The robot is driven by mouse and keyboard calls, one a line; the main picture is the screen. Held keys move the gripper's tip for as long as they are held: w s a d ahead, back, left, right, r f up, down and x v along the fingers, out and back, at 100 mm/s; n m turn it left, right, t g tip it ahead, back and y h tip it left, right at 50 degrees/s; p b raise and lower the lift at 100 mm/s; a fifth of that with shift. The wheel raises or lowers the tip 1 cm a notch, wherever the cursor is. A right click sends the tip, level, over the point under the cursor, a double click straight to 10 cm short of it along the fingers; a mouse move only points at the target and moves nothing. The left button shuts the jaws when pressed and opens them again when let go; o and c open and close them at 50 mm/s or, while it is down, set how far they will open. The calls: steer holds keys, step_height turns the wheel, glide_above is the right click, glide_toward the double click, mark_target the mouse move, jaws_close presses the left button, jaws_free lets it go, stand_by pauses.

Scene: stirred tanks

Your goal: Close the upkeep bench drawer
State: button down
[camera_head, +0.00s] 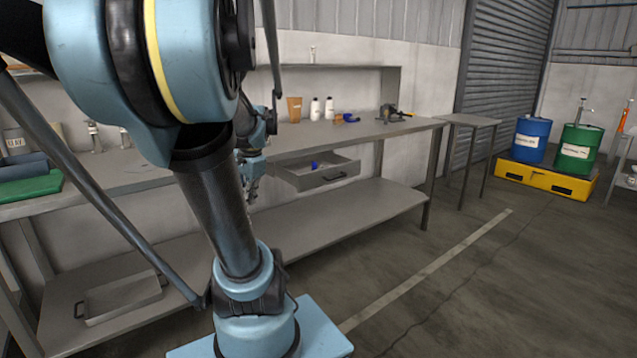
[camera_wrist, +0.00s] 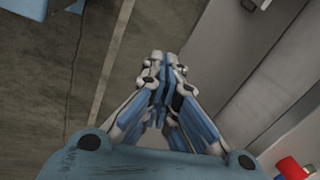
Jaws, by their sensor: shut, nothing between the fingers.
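The bench drawer (camera_head: 322,179) hangs under the workbench top in the head view. It is pulled out, and its inside shows with a small blue item (camera_head: 316,164) in it. A dark handle sits on its front panel. My gripper (camera_head: 250,196) is just left of the drawer, at about its height, partly behind my own arm. I cannot tell whether it touches the drawer. In the wrist view my gripper (camera_wrist: 163,62) has its fingers together and holds nothing. A grey surface lies to its right there; I cannot tell which part it is.
The bench top (camera_head: 400,128) carries a brown cup (camera_head: 294,109), white bottles (camera_head: 329,108) and a vise (camera_head: 390,112). A grey tray (camera_head: 120,298) with a handle lies on the lower shelf (camera_head: 375,203). Blue and green drums stand on a yellow pallet (camera_head: 545,180).

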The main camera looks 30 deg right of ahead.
mark_target(320, 179)
steer(key=w+d+r+m+t, duration=0.1)
steer(key=w+d+r+m, duration=0.1)
steer(key=d+m, duration=1.15)
steer(key=w+d+r+m+t, duration=0.15)
steer(key=d+m, duration=0.55)
steer(key=d, duration=1.3)
steer(key=shift+g, duration=0.35)
steer(key=shift+w+a+f, duration=0.1)
steer(key=shift+w+f, duration=1.95)
steer(key=shift+f, duration=0.15)
steer(key=shift+w+a+f, duration=0.1)
steer(key=shift+w+f, duration=1.9)
steer(key=shift+f, duration=0.15)
steer(key=shift+w, duration=0.1)
steer(key=w, duration=0.6)
steer(key=w+a, duration=0.1)
steer(key=w, duration=1.1)
steer(key=shift+w+a, duration=0.2)
steer(key=shift+w+r, duration=0.1)
